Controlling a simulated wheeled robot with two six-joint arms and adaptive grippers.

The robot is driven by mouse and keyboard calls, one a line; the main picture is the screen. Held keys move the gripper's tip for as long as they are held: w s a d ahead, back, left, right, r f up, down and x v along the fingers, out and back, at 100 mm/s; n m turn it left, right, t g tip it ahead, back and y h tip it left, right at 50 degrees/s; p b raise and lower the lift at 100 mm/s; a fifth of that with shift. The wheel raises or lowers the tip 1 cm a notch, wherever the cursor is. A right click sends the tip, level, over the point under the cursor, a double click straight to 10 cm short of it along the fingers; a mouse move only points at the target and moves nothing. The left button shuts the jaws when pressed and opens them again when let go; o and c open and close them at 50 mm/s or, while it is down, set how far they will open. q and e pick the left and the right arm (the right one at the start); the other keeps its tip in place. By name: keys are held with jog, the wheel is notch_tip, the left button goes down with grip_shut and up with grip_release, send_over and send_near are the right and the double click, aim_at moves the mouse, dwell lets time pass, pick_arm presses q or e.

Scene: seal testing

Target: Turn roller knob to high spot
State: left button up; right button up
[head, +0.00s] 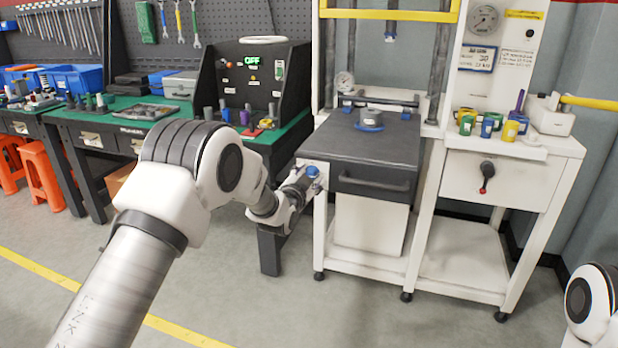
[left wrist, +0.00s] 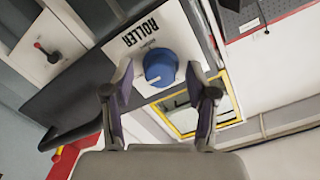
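The blue roller knob (head: 312,171) is on the white side plate at the left front of the press cart. In the left wrist view the knob (left wrist: 160,66) sits on a white panel lettered ROLLER, with a small pale mark near its lower left edge. My left gripper (head: 303,180) is right at the knob in the head view and partly hides the plate. In the left wrist view the fingers of my left gripper (left wrist: 160,84) are spread apart, one on each side of the knob, with visible gaps. A high-spot marking is not readable. My right gripper is out of view.
The cart has a dark top (head: 372,145) with a drawer handle (head: 374,183) to the right of the knob. A red-tipped lever (head: 486,175) is on the white cabinet. A green-topped workbench (head: 148,122) stands left, with a box displaying OFF (head: 255,80).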

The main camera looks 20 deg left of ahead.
pick_arm(q)
jog(key=shift+s, duration=0.1)
jog(key=s, duration=1.1)
jog(key=shift+s+a+r, duration=0.2)
jog(key=shift+s+r, duration=0.2)
